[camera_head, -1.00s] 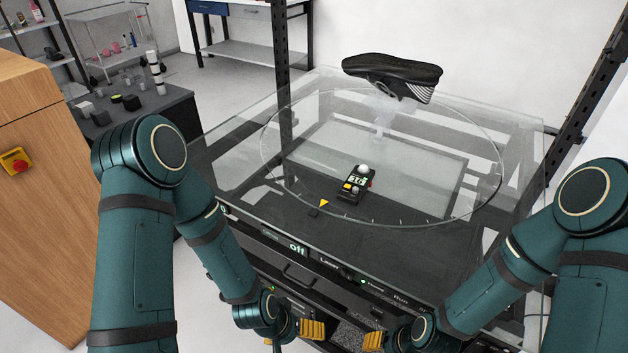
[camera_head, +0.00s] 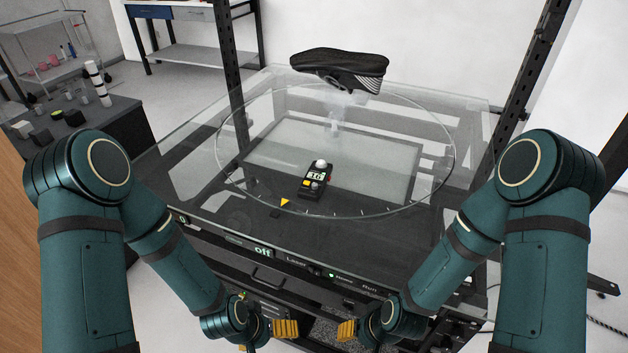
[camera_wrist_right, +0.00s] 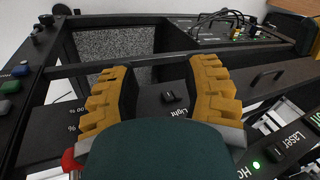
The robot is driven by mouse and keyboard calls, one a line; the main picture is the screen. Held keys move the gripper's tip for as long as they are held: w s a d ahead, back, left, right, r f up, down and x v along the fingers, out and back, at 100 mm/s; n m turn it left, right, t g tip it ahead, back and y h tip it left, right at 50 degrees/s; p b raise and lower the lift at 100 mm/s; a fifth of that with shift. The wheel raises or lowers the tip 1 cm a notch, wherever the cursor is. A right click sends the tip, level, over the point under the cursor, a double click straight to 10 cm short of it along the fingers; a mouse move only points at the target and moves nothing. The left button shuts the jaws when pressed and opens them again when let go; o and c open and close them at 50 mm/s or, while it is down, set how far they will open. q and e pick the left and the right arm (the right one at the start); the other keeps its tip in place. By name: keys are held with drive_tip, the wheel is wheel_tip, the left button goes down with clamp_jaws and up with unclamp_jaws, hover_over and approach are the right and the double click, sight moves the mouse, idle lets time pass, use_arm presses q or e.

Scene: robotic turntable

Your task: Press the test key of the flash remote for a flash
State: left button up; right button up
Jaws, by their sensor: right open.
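The flash remote (camera_head: 315,178) is a small black box with a lit display, a yellow key and a pale round knob on top. My right gripper (camera_head: 347,330) is low in front of the turntable's front panel, well away from the remote. In the right wrist view its yellow fingers (camera_wrist_right: 165,92) are apart with nothing between them, above a black panel marked "Light". My left gripper (camera_head: 286,328) is also low in front, and its yellow fingertips show side-on. The test key cannot be told apart clearly.
The front panel (camera_head: 262,252) has an "off" display and switches. Rack posts stand at the back left and right. A dark side table (camera_head: 75,128) with small items is at left.

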drive_tip(key=shift+c, duration=0.3)
clamp_jaws()
idle(1.0)
